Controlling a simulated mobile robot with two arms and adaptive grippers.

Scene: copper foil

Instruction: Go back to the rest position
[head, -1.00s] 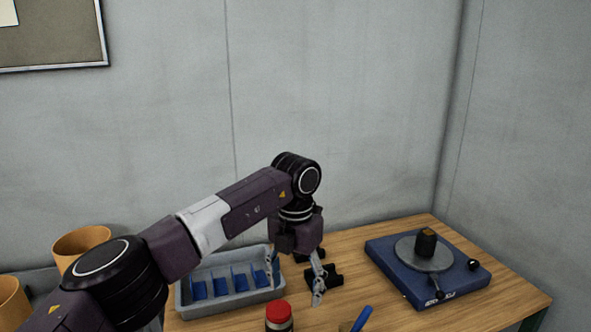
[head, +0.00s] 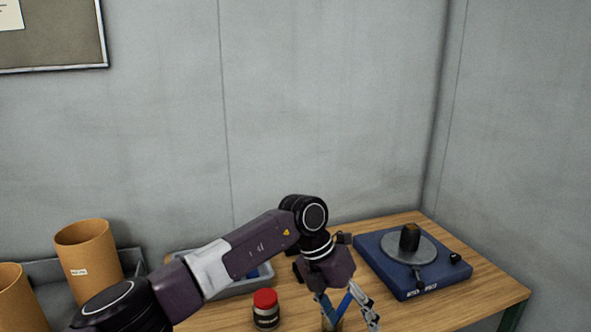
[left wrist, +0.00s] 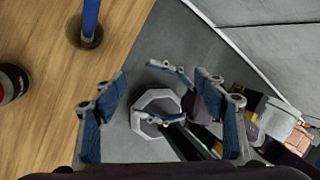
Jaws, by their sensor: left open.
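My left arm comes in from the left in the head view. My left gripper (head: 348,308) hangs low over the table's front part, close to a blue-handled tool (head: 344,302) standing in a small holder. Its jaws are apart and empty; in the left wrist view the left gripper (left wrist: 165,95) points past the table edge toward the grey floor. What looks like my right gripper (left wrist: 150,93) is low beyond it, with its fingers spread and nothing seen between them. The blue-handled tool also shows in the left wrist view (left wrist: 91,20).
A red-lidded jar (head: 265,310) stands on the wooden table (head: 470,300), left of the gripper. A grey tray (head: 240,287) lies partly behind my arm. A blue turntable device (head: 400,275) sits at right. Cardboard tubes (head: 88,262) stand at left.

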